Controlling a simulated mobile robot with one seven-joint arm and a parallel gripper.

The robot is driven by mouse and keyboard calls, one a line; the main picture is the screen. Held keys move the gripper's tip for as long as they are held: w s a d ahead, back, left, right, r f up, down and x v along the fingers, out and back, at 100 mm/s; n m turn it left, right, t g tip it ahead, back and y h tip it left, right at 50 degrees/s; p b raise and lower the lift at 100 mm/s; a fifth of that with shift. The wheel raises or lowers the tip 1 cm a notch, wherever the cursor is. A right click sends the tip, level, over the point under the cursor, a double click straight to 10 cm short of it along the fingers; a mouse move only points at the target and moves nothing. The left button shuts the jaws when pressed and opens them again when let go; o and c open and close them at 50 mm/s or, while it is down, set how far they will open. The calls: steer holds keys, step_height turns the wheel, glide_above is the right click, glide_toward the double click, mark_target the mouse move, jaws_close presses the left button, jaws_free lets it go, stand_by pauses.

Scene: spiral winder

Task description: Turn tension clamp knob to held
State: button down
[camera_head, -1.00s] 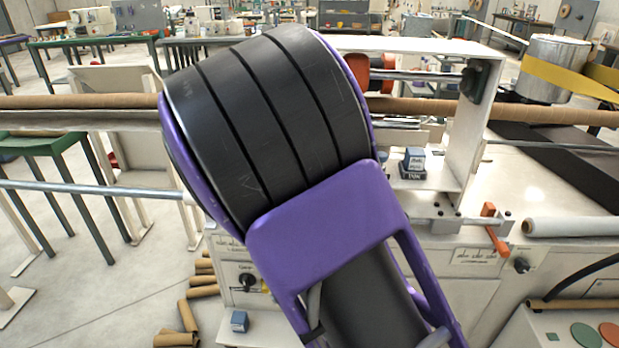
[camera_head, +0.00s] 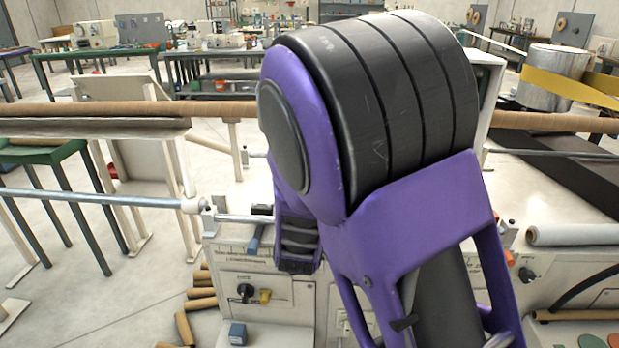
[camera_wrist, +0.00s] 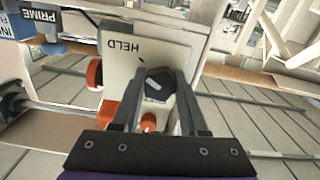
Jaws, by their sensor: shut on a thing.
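The dark, many-sided knob (camera_wrist: 158,84) sits on a pale plate (camera_wrist: 120,70) in the wrist view. The word HELD is printed on the plate to the upper left of the knob. My gripper (camera_wrist: 159,77) is shut on the knob, with one dark finger on each side of it. A small light mark shows on the knob's near face. In the head view my arm covers the middle of the machine, and my gripper and the gripped knob cannot be made out there.
An orange-red part (camera_wrist: 108,110) and a small red knob (camera_wrist: 149,122) lie close to my fingers. In the head view, another black knob (camera_head: 246,291) is on the machine front, and a white roll (camera_head: 575,234) lies at right.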

stand_by(0.4)
steer(key=shift+c, duration=2.2)
jaws_free()
steer(key=shift+s, duration=0.1)
